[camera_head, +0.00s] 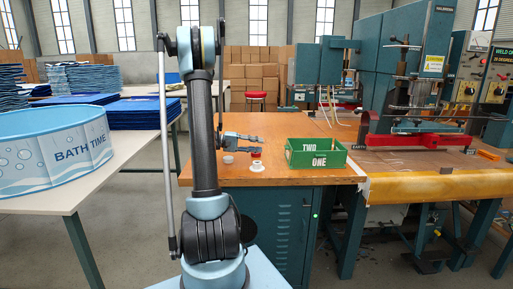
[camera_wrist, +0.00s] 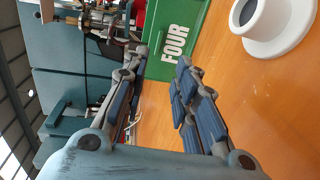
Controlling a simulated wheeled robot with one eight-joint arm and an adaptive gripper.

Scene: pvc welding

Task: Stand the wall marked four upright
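The green box (camera_head: 335,160) stands on the wooden table, with TWO and ONE in white on its sides in the head view. The wall marked FOUR (camera_wrist: 160,62) shows at the top of the wrist view, its lettering turned sideways by the camera's roll. I cannot tell its exact tilt. In the head view its face is not readable. My gripper (camera_head: 262,138) is level, left of the box and above the table. In the wrist view my gripper (camera_wrist: 163,58) is open and empty, its fingers pointing toward the FOUR wall, seemingly apart from it.
A white flanged ring (camera_head: 257,167), a small white cup (camera_head: 228,159) and a red item (camera_head: 255,152) are on the table beneath my gripper. The red-based welding machine (camera_head: 400,139) stands right of the box. A blue BATH TIME tub (camera_head: 50,155) is on the left table.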

